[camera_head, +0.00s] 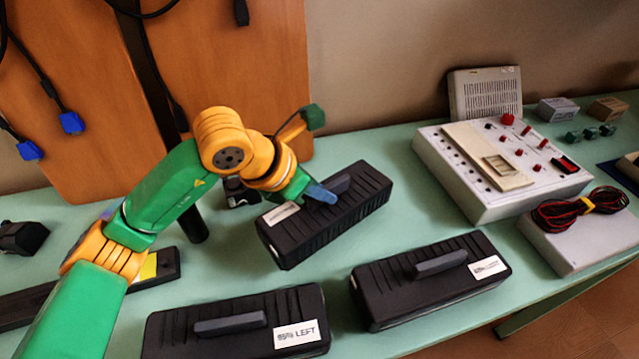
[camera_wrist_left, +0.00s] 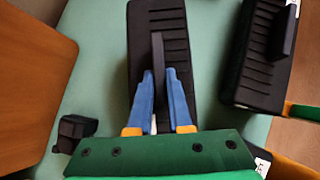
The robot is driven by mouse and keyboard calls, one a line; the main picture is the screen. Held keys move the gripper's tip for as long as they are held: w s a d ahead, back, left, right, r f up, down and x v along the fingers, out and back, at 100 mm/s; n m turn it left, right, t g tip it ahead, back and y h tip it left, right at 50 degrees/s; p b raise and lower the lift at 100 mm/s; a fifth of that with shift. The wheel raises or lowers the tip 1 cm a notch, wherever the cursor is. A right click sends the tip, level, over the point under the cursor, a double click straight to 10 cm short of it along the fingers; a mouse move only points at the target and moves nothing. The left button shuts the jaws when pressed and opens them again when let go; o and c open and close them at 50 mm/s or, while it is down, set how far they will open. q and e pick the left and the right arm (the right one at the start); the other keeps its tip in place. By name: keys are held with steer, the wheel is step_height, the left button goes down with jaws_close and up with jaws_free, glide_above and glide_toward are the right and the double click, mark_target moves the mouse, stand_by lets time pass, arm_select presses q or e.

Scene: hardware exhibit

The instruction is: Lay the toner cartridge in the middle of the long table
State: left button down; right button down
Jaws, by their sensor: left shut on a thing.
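Three black ribbed cartridges with top handles and white labels are on the pale green long table (camera_head: 400,338). My left gripper (camera_head: 322,192) is shut on the upright handle of the rear toner cartridge (camera_head: 335,222). In the left wrist view the blue fingers (camera_wrist_left: 158,82) stand on either side of the handle of this cartridge (camera_wrist_left: 180,50). I cannot tell whether it touches the table. A second cartridge (camera_head: 385,300) lies in front and to the right. A third cartridge (camera_head: 180,335), labelled "LEFT", lies at front left. My right gripper is not in view.
A white control box (camera_head: 470,190) with red knobs stands right, beside a grey box (camera_head: 590,240) with bundled red and black cables. An orange board (camera_head: 260,75) stands behind at left. A small black object (camera_head: 22,237) lies at far left. Some bare tabletop separates the cartridges.

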mark_target(320, 204)
arm_select(q)
step_height(320, 204, down, 2)
steer(key=shift+b, duration=0.4)
steer(key=shift+f+b, duration=0.55)
steer(key=c, duration=0.8)
jaws_free()
steer(key=shift+o, duration=0.2)
